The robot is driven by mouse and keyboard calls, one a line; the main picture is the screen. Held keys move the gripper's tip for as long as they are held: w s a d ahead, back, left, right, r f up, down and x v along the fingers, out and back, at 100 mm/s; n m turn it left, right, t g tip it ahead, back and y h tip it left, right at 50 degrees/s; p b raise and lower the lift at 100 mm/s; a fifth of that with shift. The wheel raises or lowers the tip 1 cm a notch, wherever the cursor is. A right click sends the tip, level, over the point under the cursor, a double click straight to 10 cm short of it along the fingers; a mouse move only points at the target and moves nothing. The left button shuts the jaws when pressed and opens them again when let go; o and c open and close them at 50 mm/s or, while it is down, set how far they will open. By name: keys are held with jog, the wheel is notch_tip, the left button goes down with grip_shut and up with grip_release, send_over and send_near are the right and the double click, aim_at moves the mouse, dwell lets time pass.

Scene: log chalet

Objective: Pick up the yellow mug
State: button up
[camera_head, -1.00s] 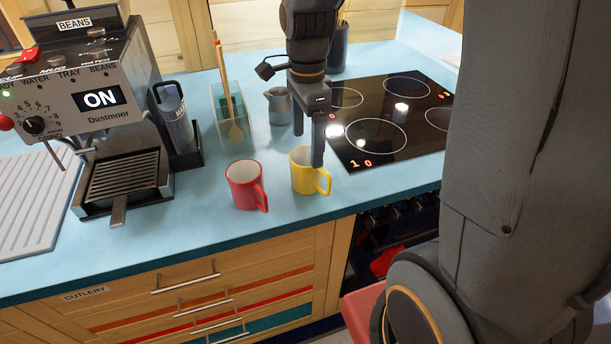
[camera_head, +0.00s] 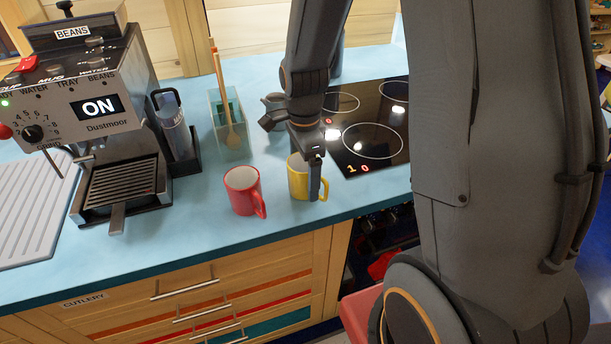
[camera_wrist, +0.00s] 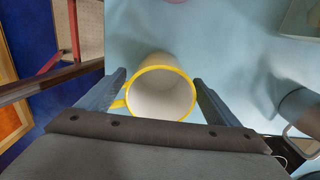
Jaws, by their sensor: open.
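The yellow mug (camera_head: 297,183) stands upright on the blue counter, right of the red mug and left of the hob. Its handle is on the right, partly behind a finger of my gripper (camera_head: 306,178). In the wrist view the yellow mug (camera_wrist: 160,75) shows its yellow rim and white, empty inside. My gripper (camera_wrist: 160,92) is open, with one finger on each side of the mug; the left finger is by the handle. I cannot tell if the fingers touch the mug.
The red mug (camera_head: 243,191) stands close to the left. A black hob (camera_head: 375,165) lies to the right, its displays lit. A coffee machine (camera_head: 118,130) and a clear utensil box (camera_head: 229,135) stand further left. The counter's front edge is close to the mugs.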

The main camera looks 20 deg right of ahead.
jog(key=shift+f, duration=0.2)
jog(key=c, duration=1.3)
jog(key=shift+c, duration=0.2)
jog(key=shift+r, duration=0.15)
